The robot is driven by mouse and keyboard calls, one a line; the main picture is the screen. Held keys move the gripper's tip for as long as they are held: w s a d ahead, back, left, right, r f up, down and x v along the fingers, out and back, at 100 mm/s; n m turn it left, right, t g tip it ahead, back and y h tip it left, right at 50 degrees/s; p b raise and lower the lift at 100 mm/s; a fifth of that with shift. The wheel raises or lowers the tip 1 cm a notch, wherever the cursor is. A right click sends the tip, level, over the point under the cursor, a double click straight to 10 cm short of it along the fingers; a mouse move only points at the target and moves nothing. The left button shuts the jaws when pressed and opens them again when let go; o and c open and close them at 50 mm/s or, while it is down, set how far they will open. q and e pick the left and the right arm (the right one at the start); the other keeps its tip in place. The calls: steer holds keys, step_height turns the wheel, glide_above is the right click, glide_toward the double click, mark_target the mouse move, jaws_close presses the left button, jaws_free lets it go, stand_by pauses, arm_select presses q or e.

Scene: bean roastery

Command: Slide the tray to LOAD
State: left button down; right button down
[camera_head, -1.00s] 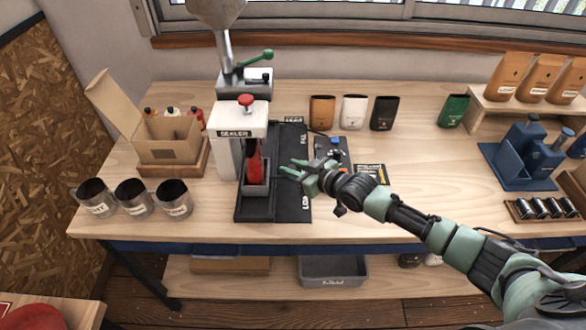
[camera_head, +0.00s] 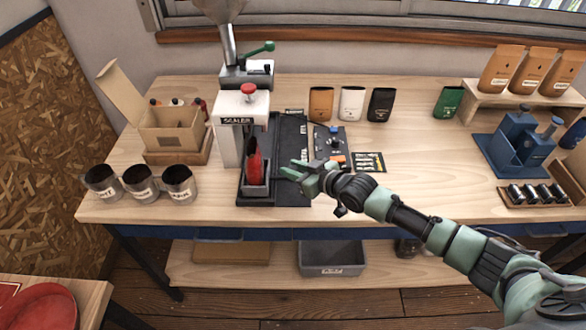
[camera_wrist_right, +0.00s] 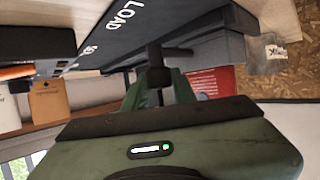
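The tray is near the mat's front end. The word LOAD shows on a dark strip (camera_wrist_right: 108,37) in the right wrist view. My right gripper (camera_head: 288,171) is at the tray's right side. In the wrist view its green fingers (camera_wrist_right: 159,82) sit either side of a dark block that looks like the tray's handle. My left gripper is not in view.
Several metal cups (camera_head: 140,186) stand at the front left. An open cardboard box (camera_head: 172,135) is behind them. A small control panel (camera_head: 332,142) and a card (camera_head: 369,162) lie right of the mat. Bare table (camera_head: 425,150) lies further right.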

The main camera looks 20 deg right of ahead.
steer(key=c, duration=1.1)
jaws_free()
steer(key=shift+s+a+f, duration=0.15)
steer(key=shift+s, duration=0.1)
steer(key=shift+c, duration=0.2)
steer(key=b+v, duration=0.1)
steer(key=v, duration=0.7)
steer(key=shift+w, duration=0.1)
